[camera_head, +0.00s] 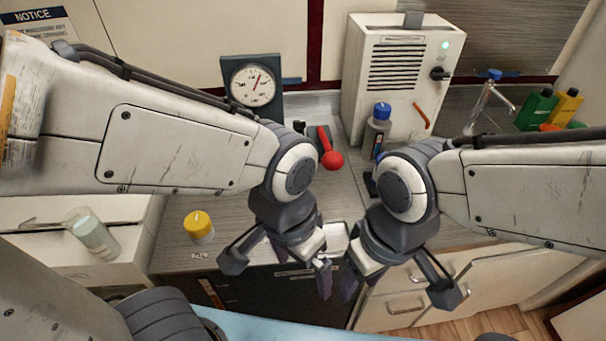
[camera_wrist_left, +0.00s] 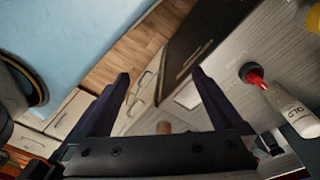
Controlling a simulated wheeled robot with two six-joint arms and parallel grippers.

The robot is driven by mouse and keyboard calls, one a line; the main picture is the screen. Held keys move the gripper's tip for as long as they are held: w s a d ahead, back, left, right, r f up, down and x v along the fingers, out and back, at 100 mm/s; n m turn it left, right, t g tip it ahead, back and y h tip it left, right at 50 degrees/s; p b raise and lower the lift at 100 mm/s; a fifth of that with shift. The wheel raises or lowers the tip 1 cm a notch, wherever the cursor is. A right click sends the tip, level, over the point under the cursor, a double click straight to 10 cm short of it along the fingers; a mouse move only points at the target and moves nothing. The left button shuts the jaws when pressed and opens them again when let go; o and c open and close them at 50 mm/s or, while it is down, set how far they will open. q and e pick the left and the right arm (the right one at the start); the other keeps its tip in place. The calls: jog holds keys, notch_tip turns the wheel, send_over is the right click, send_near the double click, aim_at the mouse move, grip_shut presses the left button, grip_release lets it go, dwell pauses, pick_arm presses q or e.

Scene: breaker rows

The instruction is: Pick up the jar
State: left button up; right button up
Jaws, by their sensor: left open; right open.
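A short jar with a yellow lid (camera_head: 198,226) stands upright on the grey counter, left of my left gripper in the head view. A pale translucent glass jar or cylinder (camera_head: 92,232) is at the far left, looking tilted. I cannot tell which one the task means. My left gripper (camera_head: 280,268) is open and empty, near the counter's front edge, to the right of the yellow-lidded jar and apart from it. Its fingers (camera_wrist_left: 160,75) show nothing between them in the left wrist view. My right gripper (camera_head: 397,290) is open and empty, further right.
A gauge (camera_head: 253,84), a white box with a green light (camera_head: 398,75), a red ball-ended lever (camera_head: 332,160) and a blue-capped bottle (camera_head: 377,130) stand at the back. Coloured bottles (camera_head: 540,108) are far right.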

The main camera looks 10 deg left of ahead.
pick_arm(q)
jog(key=w+a+n+t+p, duration=0.25)
jog(key=w+n+p, duration=0.4)
jog(key=w, duration=1.15)
jog(key=w+a+f+n+p, duration=0.1)
jog(key=w+a+f, duration=0.2)
jog(key=a, duration=0.1)
jog(key=w+a+f+t+y+p, duration=0.1)
jog(key=w+a+f, duration=0.1)
jog(key=w+a, duration=0.1)
jog(key=w+a+f+n+t+y+p, duration=0.1)
jog(key=w+a+f, duration=0.2)
jog(key=a, duration=0.2)
jog(key=shift+w+a+f+n, duration=0.3)
jog(key=shift+w+a+n, duration=0.05)
jog(key=shift+w+f, duration=0.15)
jog(key=shift+f, duration=0.3)
jog(key=shift+s+d+p+x, duration=0.15)
jog(key=shift+p+x, duration=0.05)
jog(key=shift+x, duration=1.05)
jog(key=shift+s+d+p+x, duration=0.1)
jog(key=shift+s+p+x, duration=0.1)
jog(key=shift+x, duration=1.05)
jog(key=shift+f, duration=0.15)
jog(key=c, duration=1.4)
